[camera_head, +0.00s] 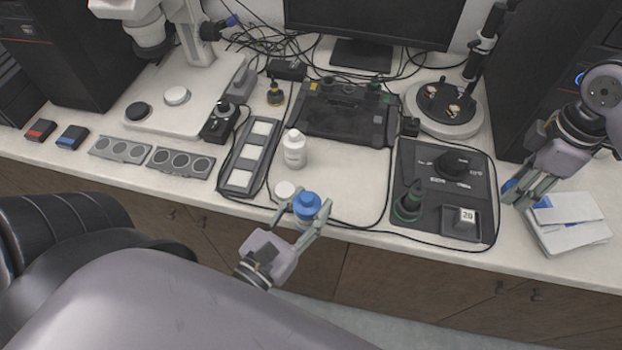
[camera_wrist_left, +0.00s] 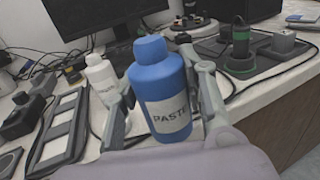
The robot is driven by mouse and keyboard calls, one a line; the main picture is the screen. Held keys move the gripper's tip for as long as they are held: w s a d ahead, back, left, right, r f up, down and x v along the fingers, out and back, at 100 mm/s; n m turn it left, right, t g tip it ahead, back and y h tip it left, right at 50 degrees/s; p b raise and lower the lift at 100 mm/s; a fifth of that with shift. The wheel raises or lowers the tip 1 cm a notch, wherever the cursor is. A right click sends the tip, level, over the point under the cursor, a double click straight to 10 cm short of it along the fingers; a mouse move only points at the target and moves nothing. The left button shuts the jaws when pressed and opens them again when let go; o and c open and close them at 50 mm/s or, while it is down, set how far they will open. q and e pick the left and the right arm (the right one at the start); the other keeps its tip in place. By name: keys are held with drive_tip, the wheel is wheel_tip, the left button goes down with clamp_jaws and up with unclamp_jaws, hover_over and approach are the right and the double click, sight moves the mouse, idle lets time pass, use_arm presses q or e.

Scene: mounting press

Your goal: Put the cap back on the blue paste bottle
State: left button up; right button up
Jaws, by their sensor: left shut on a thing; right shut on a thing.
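The blue paste bottle (camera_head: 307,207) is upright between the fingers of my left gripper (camera_head: 303,214), at the bench's front edge. My right gripper (camera_head: 521,193) is far to the right, above the bench beside white-and-blue packets, shut on a small blue thing (camera_head: 510,186) mostly hidden by the fingers. I cannot tell whether that is the cap. A round white disc (camera_head: 285,189) lies just behind the blue bottle.
A white bottle (camera_head: 294,149) stands behind the blue one. A long tray (camera_head: 246,163) lies left. White-and-blue packets (camera_head: 572,218) lie under my right gripper. Cables run along the bench front.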

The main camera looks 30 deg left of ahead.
use_arm(q)
drive_tip(key=o, duration=0.7)
clamp_jaws()
